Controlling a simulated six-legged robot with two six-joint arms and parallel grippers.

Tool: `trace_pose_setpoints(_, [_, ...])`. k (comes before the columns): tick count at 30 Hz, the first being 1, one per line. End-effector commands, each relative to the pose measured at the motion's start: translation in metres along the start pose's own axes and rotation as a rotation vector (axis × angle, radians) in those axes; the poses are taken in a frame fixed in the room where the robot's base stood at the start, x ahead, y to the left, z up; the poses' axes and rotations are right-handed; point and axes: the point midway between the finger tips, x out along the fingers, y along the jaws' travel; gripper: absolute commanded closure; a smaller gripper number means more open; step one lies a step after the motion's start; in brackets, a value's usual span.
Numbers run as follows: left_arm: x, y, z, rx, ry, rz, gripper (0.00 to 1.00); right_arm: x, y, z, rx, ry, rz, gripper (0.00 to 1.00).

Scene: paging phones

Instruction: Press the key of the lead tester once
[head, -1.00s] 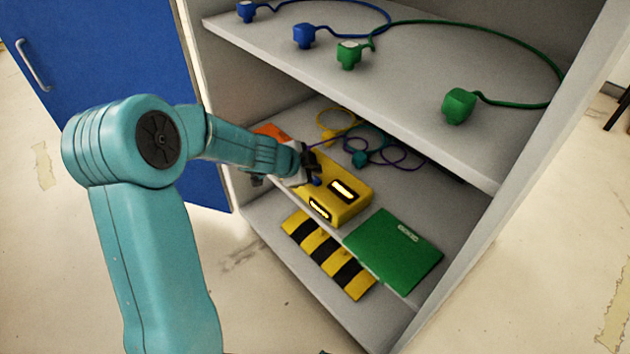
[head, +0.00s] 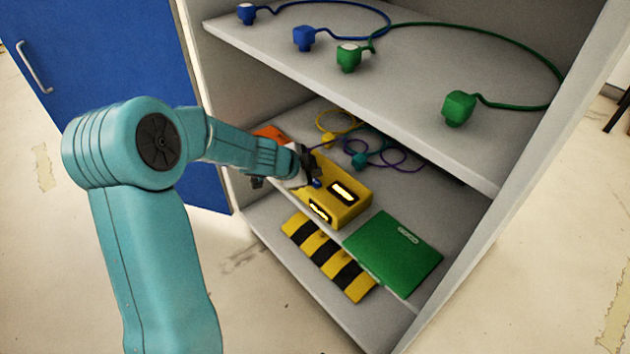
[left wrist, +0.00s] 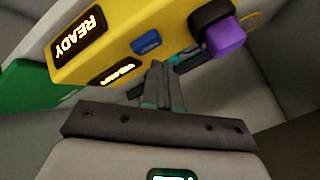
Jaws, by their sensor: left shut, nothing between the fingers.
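The lead tester is a yellow box (head: 352,205) on the middle shelf of the cabinet, with two lit displays. In the left wrist view the tester (left wrist: 150,15) shows at the top, one display reading READY. Its blue key (left wrist: 147,42) is on the face between the displays and a purple plug (left wrist: 225,40) seated in a black socket. The key (head: 317,183) also shows in the head view, beside my gripper. My left gripper (head: 314,163) is shut and empty at the tester's left end. In the wrist view its fingertips (left wrist: 158,70) are just below the key; contact cannot be told.
A green folder-like panel (head: 395,250) lies right of the tester, and a yellow-black striped piece (head: 328,255) in front. A teal plug (head: 360,160) and loose leads lie behind. The upper shelf (head: 400,90) with blue and green plugs overhangs.

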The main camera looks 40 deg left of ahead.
Motion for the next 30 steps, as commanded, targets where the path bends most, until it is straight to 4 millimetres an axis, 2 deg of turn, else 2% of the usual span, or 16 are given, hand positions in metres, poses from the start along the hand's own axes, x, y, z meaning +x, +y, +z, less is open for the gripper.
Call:
trace_pose_setpoints(20, [0.0001,0.0001,0.0001,0.0,0.0,0.0,1.0,0.0001,0.0001,0.0,0.0,0.0,0.0,0.32])
trace_pose_setpoints(30, [0.0064,0.0047,0.0047,0.0,0.0,0.0,1.0,0.006,0.0022,-0.0001,0.0,0.0,0.0,0.32])
